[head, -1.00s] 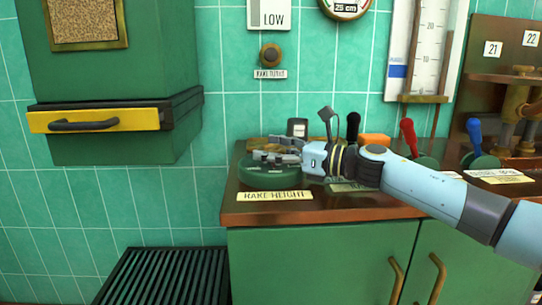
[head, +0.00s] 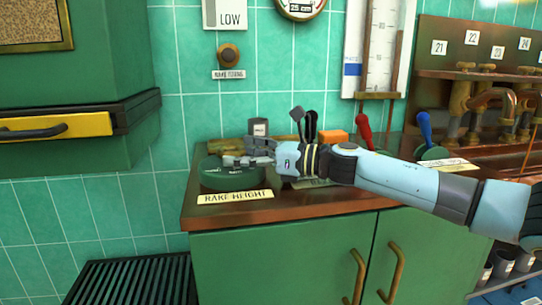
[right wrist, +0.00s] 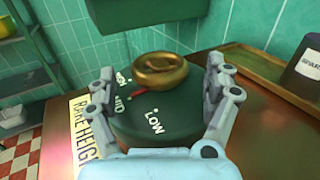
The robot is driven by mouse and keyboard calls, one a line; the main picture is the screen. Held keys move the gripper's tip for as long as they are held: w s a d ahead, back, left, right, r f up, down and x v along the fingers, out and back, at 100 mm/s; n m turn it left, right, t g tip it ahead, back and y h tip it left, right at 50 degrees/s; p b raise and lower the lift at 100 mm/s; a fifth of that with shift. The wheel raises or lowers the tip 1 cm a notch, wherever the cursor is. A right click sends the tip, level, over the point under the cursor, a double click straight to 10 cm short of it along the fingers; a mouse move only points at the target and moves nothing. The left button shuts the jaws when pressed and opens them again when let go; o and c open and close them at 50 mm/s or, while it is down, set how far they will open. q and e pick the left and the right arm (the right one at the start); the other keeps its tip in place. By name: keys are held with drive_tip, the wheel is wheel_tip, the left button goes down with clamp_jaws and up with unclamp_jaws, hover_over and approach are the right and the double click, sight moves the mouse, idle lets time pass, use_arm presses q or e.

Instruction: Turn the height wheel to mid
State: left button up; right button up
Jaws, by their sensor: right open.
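The height wheel is a brass knob (right wrist: 160,72) on a round dark green base (right wrist: 135,118), marked HIGH, MID and LOW. A red pointer shows beside the knob, on the marked side; I cannot tell exactly which mark it points to. In the head view the green base (head: 232,178) sits at the counter's left end behind the RAKE HEIGHT label (head: 235,196). My right gripper (head: 242,152) is over the base and hides most of the knob. In the right wrist view its open fingers (right wrist: 158,85) stand on either side of the knob, apart from it. My left gripper is not in view.
A yellow-fronted drawer (head: 60,127) juts out at left.

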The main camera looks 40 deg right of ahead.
drive_tip(key=shift+v, duration=4.65)
